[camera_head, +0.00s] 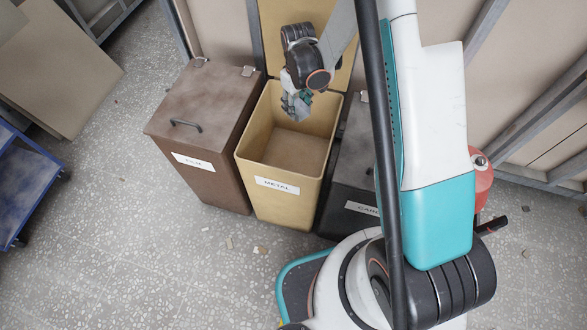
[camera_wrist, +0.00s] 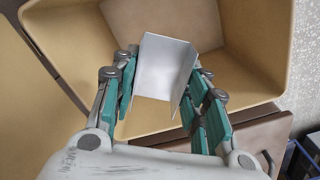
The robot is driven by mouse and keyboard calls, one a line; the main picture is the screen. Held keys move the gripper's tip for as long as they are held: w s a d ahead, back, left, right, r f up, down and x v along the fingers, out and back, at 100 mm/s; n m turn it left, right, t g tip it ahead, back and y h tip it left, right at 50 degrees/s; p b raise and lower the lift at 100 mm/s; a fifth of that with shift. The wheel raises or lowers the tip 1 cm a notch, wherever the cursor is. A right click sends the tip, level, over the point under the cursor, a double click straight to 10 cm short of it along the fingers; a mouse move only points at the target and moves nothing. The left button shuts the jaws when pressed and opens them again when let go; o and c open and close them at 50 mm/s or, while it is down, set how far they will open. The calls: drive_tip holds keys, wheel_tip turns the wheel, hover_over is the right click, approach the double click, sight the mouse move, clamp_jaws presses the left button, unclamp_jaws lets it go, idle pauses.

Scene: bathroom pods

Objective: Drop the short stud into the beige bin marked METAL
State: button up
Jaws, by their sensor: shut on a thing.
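The beige bin (camera_head: 257,154) marked METAL stands open between two other bins, its lid raised at the back and its inside empty as far as I see. My gripper (camera_head: 297,103) hangs over the back part of its opening. In the wrist view my gripper (camera_wrist: 162,100) is shut on the short stud (camera_wrist: 165,68), a light grey metal channel piece held between the teal finger pads. The bin's beige inner wall (camera_wrist: 75,90) surrounds the stud in that view. In the head view the stud is too small and hidden to make out clearly.
A brown bin (camera_head: 195,135) with its lid closed stands left of the beige bin. A dark bin (camera_head: 345,180) stands to the right, partly behind my arm. A blue cart (camera_head: 30,185) is at the far left. Small scraps lie on the floor in front.

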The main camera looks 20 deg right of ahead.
drive_tip(key=o, duration=1.2)
drive_tip(key=shift+r, duration=0.1)
wheel_tip(320, 180, up, 12)
drive_tip(key=shift+f, duration=0.1)
